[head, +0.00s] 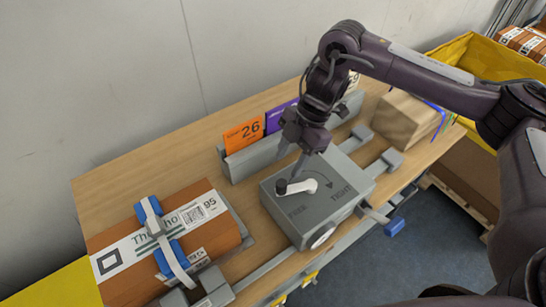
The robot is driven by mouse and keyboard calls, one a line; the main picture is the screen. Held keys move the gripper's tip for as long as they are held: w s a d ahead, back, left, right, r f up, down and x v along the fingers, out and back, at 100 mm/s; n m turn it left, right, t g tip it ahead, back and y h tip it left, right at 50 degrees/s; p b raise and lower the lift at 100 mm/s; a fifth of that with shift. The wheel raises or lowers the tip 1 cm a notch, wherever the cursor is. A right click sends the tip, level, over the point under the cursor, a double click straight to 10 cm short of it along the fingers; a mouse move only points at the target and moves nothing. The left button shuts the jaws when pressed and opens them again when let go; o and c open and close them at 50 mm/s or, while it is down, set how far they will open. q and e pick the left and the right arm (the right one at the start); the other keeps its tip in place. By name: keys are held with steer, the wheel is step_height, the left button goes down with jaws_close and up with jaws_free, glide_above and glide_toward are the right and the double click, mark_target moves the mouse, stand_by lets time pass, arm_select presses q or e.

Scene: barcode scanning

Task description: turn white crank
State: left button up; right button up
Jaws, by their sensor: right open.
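The white crank (303,186) lies on top of a grey box (290,216), with a black knob (281,186) at its left end. Its other end is at the right. A curved arrow on the box runs between the printed words FREE and TIGHT. My right gripper (290,167) points down at the crank from above, its open fingers close over the knob side. I cannot tell whether the fingers touch the crank. My left gripper is not in view.
A strapped brown package (120,262) lies at the left on the wooden table (120,188). Orange (243,135) and purple (279,117) cards stand in a grey holder behind the box.

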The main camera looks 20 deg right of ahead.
mark_target(282, 182)
steer(key=shift+s+a+f+p, duration=0.3)
steer(key=shift+s+f+p, duration=0.05)
steer(key=shift+s+f, duration=0.25)
steer(key=shift+s+a+f+p, duration=0.3)
steer(key=shift+s+f, duration=0.2)
steer(key=shift+s, duration=0.1)
steer(key=x, duration=0.2)
steer(key=shift+w+f+p, duration=0.1)
steer(key=shift+f+p, duration=0.25)
steer(key=shift+f, duration=0.05)
steer(key=shift+w+a+f, duration=0.1)
steer(key=shift+a+f, duration=0.05)
steer(key=shift+f, duration=0.25)
steer(key=shift+w+a+f, duration=0.1)
steer(key=shift+a+f, duration=0.05)
steer(key=shift+f, duration=0.25)
steer(key=c, duration=0.9)
jaws_close()
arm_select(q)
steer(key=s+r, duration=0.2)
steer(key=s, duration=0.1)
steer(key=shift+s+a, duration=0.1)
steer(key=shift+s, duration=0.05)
